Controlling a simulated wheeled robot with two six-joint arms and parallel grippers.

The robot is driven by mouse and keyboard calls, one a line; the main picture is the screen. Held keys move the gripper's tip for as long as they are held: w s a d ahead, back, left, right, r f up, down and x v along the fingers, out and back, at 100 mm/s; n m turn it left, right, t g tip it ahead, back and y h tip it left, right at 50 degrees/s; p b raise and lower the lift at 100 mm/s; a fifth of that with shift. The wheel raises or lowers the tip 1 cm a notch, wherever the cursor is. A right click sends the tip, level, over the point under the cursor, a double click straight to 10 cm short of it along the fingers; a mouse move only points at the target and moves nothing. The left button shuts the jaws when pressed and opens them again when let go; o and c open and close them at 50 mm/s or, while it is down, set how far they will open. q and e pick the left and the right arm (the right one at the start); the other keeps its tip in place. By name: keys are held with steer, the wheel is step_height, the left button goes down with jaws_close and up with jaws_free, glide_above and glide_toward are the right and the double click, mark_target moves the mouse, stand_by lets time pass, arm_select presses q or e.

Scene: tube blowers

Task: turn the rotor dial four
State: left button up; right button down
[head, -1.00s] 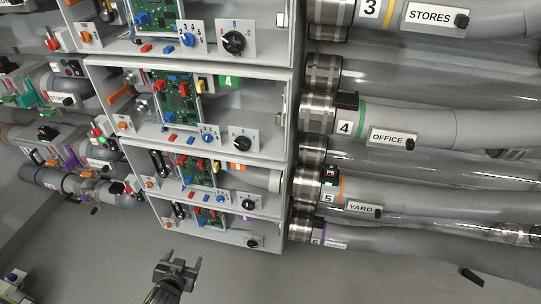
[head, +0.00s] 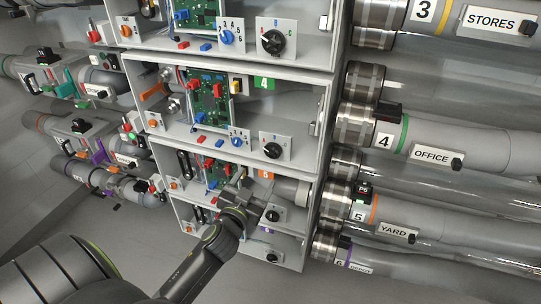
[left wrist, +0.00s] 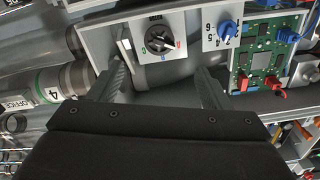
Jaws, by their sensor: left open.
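The compartment with the green 4 label (head: 264,83) holds a black rotary dial (head: 272,150) on a white plate and a blue numbered dial (head: 237,140) beside it. My left gripper (head: 240,186) is open and empty, below these dials in the head view, in front of the compartment under them. In the left wrist view its two fingers (left wrist: 163,88) stand apart. Beyond them shows a black dial (left wrist: 159,40) on a white plate, with a blue dial (left wrist: 227,31) to its right. The fingers look clear of both. My right gripper is not in view.
Compartment walls (head: 325,130) and green circuit boards (head: 206,98) with red and blue parts are close by. The OFFICE tube (head: 450,145) and YARD tube (head: 430,215) run out to the right. More tube fittings stand at the left.

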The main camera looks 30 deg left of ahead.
mark_target(270, 154)
arm_select(q)
steer(key=x, duration=1.1)
steer(key=shift+w+a+p, duration=0.15)
steer(key=shift+w+p, duration=0.15)
steer(key=shift+p, duration=0.05)
steer(key=shift+c, duration=0.4)
steer(key=c, duration=0.9)
steer(key=shift+m, duration=0.4)
steer(key=m+p, duration=0.1)
steer(key=m, duration=0.4)
steer(key=shift+m, duration=0.3)
steer(key=m+p, duration=0.1)
steer(key=m, duration=0.4)
steer(key=shift+s+m, duration=0.1)
steer(key=shift+m, duration=0.2)
